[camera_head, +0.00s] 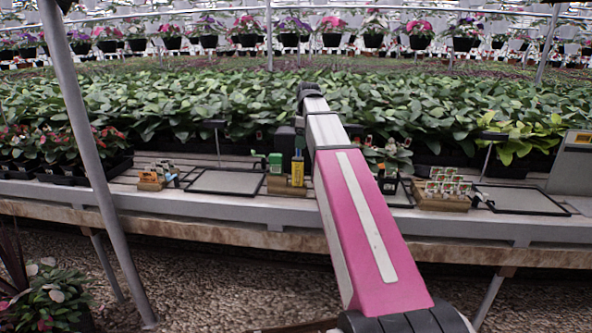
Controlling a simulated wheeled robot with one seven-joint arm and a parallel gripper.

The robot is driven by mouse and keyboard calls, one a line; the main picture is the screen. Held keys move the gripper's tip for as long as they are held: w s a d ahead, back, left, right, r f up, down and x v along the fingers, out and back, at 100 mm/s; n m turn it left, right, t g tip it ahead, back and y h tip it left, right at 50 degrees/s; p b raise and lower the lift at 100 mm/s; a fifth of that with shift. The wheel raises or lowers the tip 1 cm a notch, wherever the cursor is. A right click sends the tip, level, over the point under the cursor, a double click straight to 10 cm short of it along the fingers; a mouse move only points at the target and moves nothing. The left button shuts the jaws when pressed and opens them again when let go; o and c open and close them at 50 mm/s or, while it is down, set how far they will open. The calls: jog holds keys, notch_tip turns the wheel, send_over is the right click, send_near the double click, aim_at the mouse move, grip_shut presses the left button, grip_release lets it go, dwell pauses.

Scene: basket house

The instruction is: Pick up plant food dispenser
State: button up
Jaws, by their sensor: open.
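I cannot tell for sure which item is the plant food dispenser. A slim yellow upright item with a dark top (298,168) stands at a wooden block on the bench, just left of my pink arm. A small green item (275,162) is left of it. Either could be the dispenser; both are too small to read. My arm rises from the bottom right, and its dark far end is over the plants. My gripper is not visible; it may be hidden behind the arm.
The bench (180,213) holds a black-framed tray (225,182) left of my arm and another (520,200) at right. Small wooden stands with tags (443,193) stand nearby. Dense plants fill the back. A grey pole (80,130) rises at left, before the bench.

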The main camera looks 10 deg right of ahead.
aim_at(297, 166)
jog(key=f, duration=0.5)
jog(key=shift+w+a+f, duration=0.1)
jog(key=shift+a+f, duration=0.5)
jog(key=shift+f, duration=1.05)
jog(key=shift+a+f, duration=0.25)
jog(key=shift+f, duration=1)
jog(key=c, duration=1.1)
jog(key=shift+r, duration=0.2)
